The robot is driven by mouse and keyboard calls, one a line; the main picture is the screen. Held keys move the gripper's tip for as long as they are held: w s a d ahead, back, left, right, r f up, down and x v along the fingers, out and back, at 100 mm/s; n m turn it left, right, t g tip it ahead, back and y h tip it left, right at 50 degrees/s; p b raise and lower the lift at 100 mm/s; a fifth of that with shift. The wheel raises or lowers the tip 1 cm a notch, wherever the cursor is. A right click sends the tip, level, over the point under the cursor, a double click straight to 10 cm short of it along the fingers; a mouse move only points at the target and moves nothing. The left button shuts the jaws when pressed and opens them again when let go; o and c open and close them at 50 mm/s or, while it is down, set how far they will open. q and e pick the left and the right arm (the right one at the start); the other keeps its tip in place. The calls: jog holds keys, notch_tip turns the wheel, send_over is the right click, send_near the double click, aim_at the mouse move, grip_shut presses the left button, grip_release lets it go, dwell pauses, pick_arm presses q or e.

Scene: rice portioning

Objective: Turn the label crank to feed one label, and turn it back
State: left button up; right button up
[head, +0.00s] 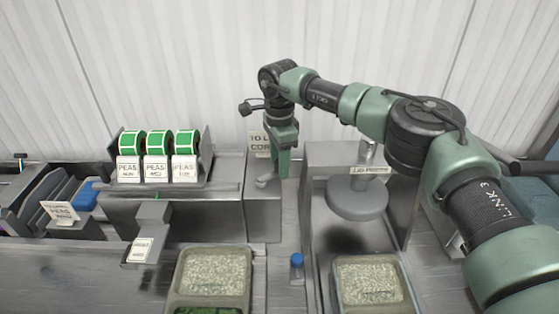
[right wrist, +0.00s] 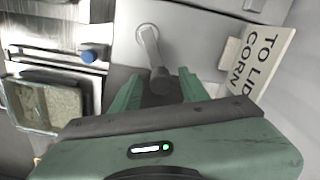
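The label crank (head: 264,182) is a small grey lever on the steel housing (head: 263,215), right of the label rolls. In the right wrist view the crank arm (right wrist: 149,45) runs from a round hub to a dark knob (right wrist: 161,80). My right gripper (head: 284,172) points down beside the crank. In the right wrist view its green fingers (right wrist: 160,88) are spread on either side of the knob, with gaps visible; I cannot tell whether either touches. Green label rolls (head: 157,143) stand behind PEAS cards. A white label (head: 141,250) lies on the dispenser's front plate. My left gripper is out of view.
A sign, "TO LID CORN" (right wrist: 262,58), stands close to my right gripper. The lid press (head: 357,195) is to the right, with a rice tray (head: 335,287) in front. Another tray (head: 246,288) and a blue-capped object (head: 297,262) are at the front.

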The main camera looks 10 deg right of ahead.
grip_shut()
